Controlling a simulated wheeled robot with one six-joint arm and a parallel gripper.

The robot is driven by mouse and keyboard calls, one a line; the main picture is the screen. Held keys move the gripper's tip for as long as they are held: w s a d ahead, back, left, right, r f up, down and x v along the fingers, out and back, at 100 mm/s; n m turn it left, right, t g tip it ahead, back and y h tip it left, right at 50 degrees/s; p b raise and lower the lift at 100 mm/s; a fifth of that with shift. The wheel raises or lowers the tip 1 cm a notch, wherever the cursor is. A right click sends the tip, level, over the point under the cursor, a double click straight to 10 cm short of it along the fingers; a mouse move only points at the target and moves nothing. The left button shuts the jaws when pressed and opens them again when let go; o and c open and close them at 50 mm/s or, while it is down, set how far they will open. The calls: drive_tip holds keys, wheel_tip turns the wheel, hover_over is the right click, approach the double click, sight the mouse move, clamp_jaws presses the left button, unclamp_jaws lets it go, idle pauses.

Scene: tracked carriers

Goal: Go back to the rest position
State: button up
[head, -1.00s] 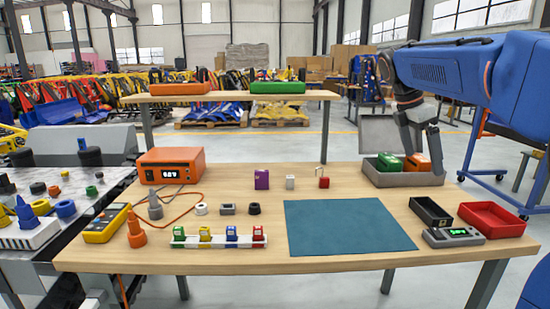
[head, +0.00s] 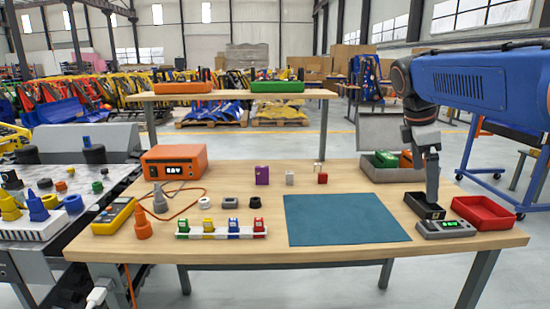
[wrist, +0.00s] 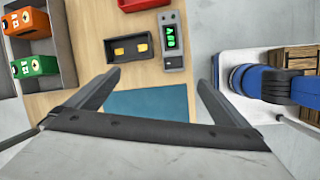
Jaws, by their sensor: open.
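My gripper (head: 432,198) hangs pointing down at the right side of the table, in front of or over the small black tray (head: 422,211) in the head view. In the wrist view its two fingers (wrist: 158,78) are spread wide with nothing between them. The black tray (wrist: 147,50) lies ahead of the fingers there, with two gold-coloured pieces in it. My upper arm reaches in from the right in the head view and hides part of the background.
A grey bin (head: 380,174) holding a green and an orange carrier stands behind my gripper. A red tray (head: 483,213) and a meter with a green display (head: 445,228) flank the black tray. A teal mat (head: 345,220) lies bare. A carrier rack (head: 222,235) stands left.

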drive_tip(key=s+a+f+m+t+y, duration=0.1)
drive_tip(key=s+a+f+m, duration=0.3)
drive_tip(key=s+f+m, duration=0.3)
drive_tip(key=s+a+f+m+t+y, duration=0.2)
drive_tip(key=s+a+f+m, duration=0.2)
drive_tip(key=s+f+m, duration=0.4)
drive_tip(key=s+f, duration=0.6)
drive_tip(key=s, duration=0.2)
drive_tip(key=shift+s+a+t+y, duration=0.15)
drive_tip(key=shift+s+t+y, duration=0.15)
drive_tip(key=shift+s, duration=0.1)
